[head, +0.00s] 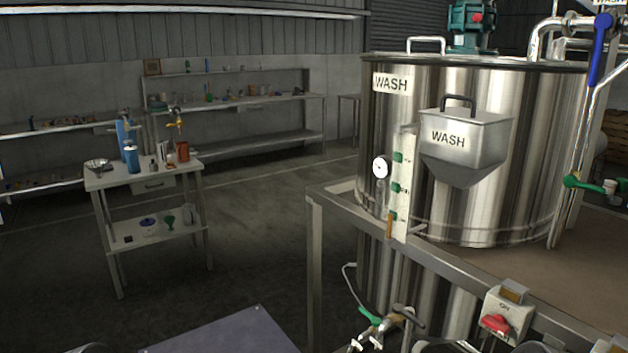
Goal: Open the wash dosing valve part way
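A large steel tank (535,130) labelled WASH stands at the right. A steel hopper (465,142), also labelled WASH, hangs on its front. Several valves show, none with a readable dosing label. A valve with a green handle (370,317) and brass-coloured body sits low at the bottom, in front of the tank. Another green-handled valve (573,181) is on the pipe at the right edge. A long blue valve handle (601,50) hangs steeply down on the upper right pipe, below a partly cut-off WASH label. Neither of my grippers is in view.
A steel frame rail (450,278) runs in front of the tank and carries a switch box with a red knob (495,324). A round gauge (380,168) and a sight strip (403,190) are on the tank. A small table (180,172) stands at left, with open floor between.

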